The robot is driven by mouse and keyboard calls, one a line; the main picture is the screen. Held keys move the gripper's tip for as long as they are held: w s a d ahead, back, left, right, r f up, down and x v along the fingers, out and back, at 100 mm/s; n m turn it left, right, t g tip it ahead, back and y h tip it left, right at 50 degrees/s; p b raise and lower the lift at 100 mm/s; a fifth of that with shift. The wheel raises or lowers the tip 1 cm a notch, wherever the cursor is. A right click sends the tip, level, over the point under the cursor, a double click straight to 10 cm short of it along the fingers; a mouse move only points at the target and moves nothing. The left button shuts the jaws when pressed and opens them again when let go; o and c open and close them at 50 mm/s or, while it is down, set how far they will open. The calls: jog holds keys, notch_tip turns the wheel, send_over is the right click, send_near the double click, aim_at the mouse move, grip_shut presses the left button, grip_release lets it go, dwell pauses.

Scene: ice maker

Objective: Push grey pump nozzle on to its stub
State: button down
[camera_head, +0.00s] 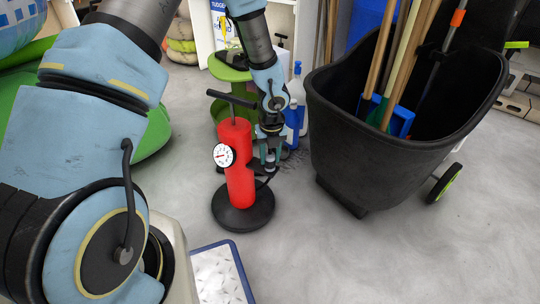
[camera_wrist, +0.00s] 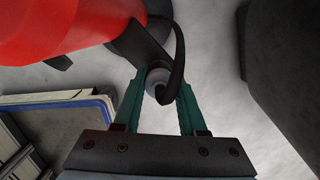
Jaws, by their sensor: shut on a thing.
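A red floor pump (camera_head: 237,165) stands upright on a round black base (camera_head: 243,212), with a white gauge on its front and a black T-handle on top. My gripper (camera_head: 270,160) is just right of the pump body, low beside it. In the wrist view my gripper (camera_wrist: 160,92) has its two green fingers shut on the grey nozzle (camera_wrist: 157,78). A black hose (camera_wrist: 177,60) curves from the nozzle up past the black base. The red pump body (camera_wrist: 60,25) fills the upper left there. I cannot make out the stub in either view.
A blue-edged tray (camera_head: 222,272) lies on the floor in front. Open floor lies at front right.

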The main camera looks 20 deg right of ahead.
aim_at(271, 157)
jog(key=shift+c, duration=1.9)
grip_release()
jog(key=r+p, duration=0.1)
jog(key=r, duration=0.2)
jog(key=s+r+p, duration=0.1)
jog(key=r+p, duration=0.1)
jog(key=r, duration=0.2)
jog(key=r+p, duration=0.2)
jog(key=r, duration=0.1)
jog(key=shift+s+a+r, duration=0.1)
jog(key=shift+s+r, duration=0.05)
jog(key=shift+r, duration=0.2)
